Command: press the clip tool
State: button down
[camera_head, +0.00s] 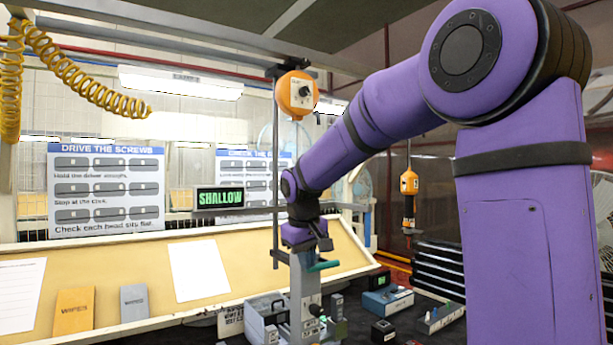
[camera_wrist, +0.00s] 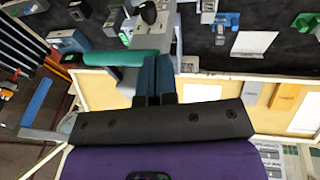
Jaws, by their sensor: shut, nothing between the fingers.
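The clip tool is a grey upright press (camera_head: 304,285) with a teal-green handle (camera_head: 324,266), standing on the dark bench. My gripper (camera_head: 320,243) is just above the handle in the head view. In the wrist view the green handle (camera_wrist: 125,57) lies level, running left from beside my shut fingers (camera_wrist: 155,78). The grey press body (camera_wrist: 170,32) shows beyond the fingertips. The fingers hold nothing. I cannot tell whether they touch the handle, as the fingers hide its right end.
A display (camera_head: 220,198) reads SHALLOW. An orange unit (camera_head: 297,94) hangs above, and an orange driver (camera_head: 408,192) hangs at right. A grey box (camera_head: 265,312), a blue box (camera_head: 387,300) and several small parts stand around the press. A tan sloped board (camera_head: 145,280) lies behind.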

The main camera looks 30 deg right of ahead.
jog(key=shift+f, duration=1.45)
jog(key=shift+s+f, duration=0.1)
jog(key=shift+f, duration=0.05)
jog(key=v, duration=1.4)
jog(key=shift+r, duration=0.35)
jog(key=s+a+f+t, duration=0.1)
jog(key=s+f, duration=0.3)
jog(key=s, duration=0.4)
jog(key=s+a+f+t+y, duration=0.1)
jog(key=s+a+f, duration=0.2)
jog(key=s, duration=0.5)
jog(key=s+a+f+t+y, duration=0.1)
jog(key=s+a+f, duration=0.2)
jog(key=s, duration=0.6)
notch_tip(320, 180, down, 2)
jog(key=shift+f, duration=0.2)
